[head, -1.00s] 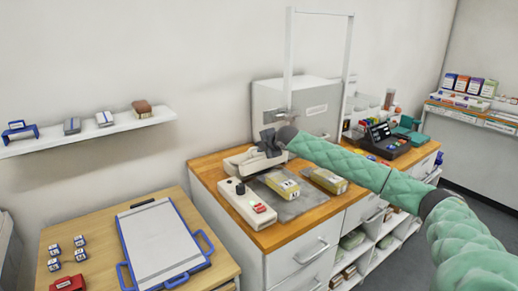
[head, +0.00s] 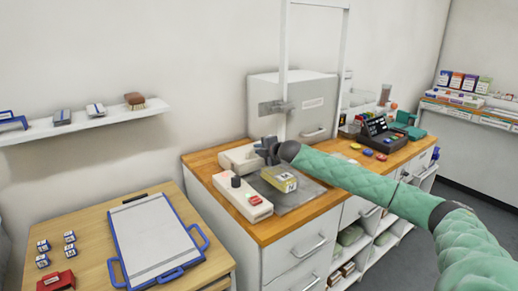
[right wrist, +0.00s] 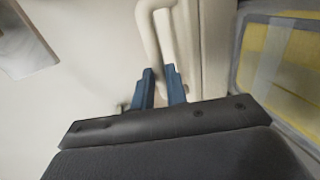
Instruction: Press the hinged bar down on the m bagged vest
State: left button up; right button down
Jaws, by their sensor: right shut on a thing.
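The yellow bagged vest (head: 279,179) lies on a grey mat on the wooden counter, its white label too small to read surely. It also shows at the right of the right wrist view (right wrist: 285,62). A white press device (head: 240,202) with a red switch and dark knob stands left of it. The white hinged bar (head: 237,157) is behind the vest; its angle is hard to judge. My right gripper (head: 268,149) is shut on the bar's white handle (right wrist: 166,32), between its blue fingers (right wrist: 162,87). My left gripper is not in view.
A grey box (head: 300,100) and a tall white frame (head: 346,60) stand behind the counter's work area. A clipboard-like blue-edged board (head: 152,238) lies on the left table. My right arm covers part of the counter.

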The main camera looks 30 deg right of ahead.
jog(key=shift+a+f, duration=0.1)
jog(key=shift+f, duration=0.4)
jog(key=c, duration=1.4)
grip_release()
jog(key=shift+s, duration=0.1)
jog(key=shift+r, duration=0.1)
